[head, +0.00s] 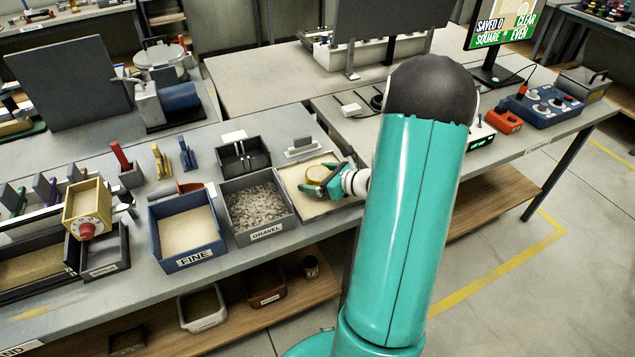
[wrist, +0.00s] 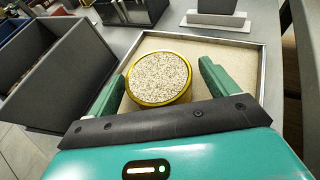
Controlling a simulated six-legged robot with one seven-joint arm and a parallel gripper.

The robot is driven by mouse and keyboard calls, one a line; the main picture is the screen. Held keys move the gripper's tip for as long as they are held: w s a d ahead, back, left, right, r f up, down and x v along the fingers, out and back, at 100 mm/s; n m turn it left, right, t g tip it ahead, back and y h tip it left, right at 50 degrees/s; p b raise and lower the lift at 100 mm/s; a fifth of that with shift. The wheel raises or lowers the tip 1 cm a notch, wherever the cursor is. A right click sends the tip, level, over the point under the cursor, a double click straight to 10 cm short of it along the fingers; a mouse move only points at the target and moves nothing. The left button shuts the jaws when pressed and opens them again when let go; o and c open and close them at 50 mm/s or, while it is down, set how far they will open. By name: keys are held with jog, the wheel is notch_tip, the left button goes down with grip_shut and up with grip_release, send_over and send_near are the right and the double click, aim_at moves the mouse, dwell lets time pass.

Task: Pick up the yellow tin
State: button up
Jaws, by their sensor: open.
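The yellow tin (wrist: 160,80) is round with a yellow rim and is filled with pale speckled grains. It stands in a shallow tray of sand (wrist: 225,55) with a thin metal rim. In the wrist view my gripper (wrist: 158,85) is open, with one green finger on each side of the tin. A gap shows between the tin and the right finger; the left finger is closer to it, and I cannot tell if they touch. In the head view the tin (head: 318,172) is partly hidden by my gripper (head: 325,182).
A bin marked gravel (head: 262,234) stands just left of the tray, and a blue bin marked fine (head: 188,258) is further left. A grey block on a plate (head: 303,148) is behind the tray. A blue control box (head: 543,107) is at the far right.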

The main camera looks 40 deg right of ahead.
jog(key=shift+w, duration=0.1)
jog(key=c, duration=1.2)
